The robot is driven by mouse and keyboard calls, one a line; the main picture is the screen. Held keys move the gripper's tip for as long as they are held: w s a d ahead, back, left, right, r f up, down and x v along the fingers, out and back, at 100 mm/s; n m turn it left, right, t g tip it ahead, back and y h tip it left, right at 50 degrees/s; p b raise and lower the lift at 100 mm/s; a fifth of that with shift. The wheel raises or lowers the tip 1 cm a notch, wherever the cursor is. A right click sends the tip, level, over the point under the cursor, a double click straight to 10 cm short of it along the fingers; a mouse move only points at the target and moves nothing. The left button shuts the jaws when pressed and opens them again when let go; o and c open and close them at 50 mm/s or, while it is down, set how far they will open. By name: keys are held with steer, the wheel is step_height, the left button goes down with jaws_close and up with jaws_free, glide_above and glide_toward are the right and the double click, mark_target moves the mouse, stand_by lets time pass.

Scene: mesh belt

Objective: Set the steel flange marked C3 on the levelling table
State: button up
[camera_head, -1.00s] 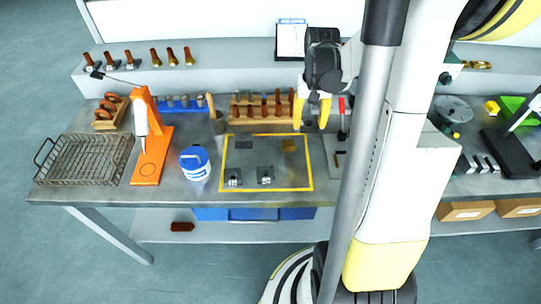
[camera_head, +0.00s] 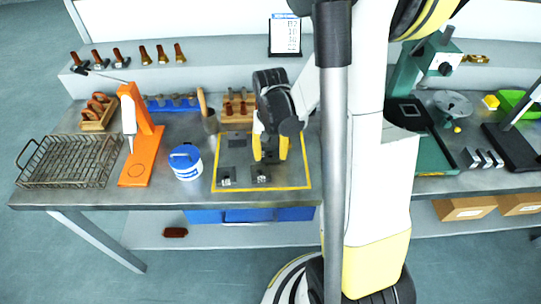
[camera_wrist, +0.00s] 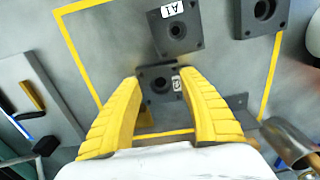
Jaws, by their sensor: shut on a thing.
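My gripper (camera_wrist: 163,78) has its yellow fingers shut on a dark grey square flange (camera_wrist: 158,88) with a central hole. Its white label is partly covered by the right finger and seems to read C3. In the head view my gripper (camera_head: 270,152) is low over the yellow-outlined area and mostly hides this flange. I cannot tell whether the flange is clear of the bench. A round grey disc (camera_head: 454,103) at the right back of the bench may be the levelling table; its top looks empty.
A flange marked A1 (camera_wrist: 177,28) lies close by, and another flange (camera_wrist: 262,12) is beyond it. A blue-white tub (camera_head: 186,163), an orange stand (camera_head: 140,140) and a wire basket (camera_head: 65,160) stand left.

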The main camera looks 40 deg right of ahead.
steer(key=shift+r, duration=0.1)
steer(key=o, duration=1.3)
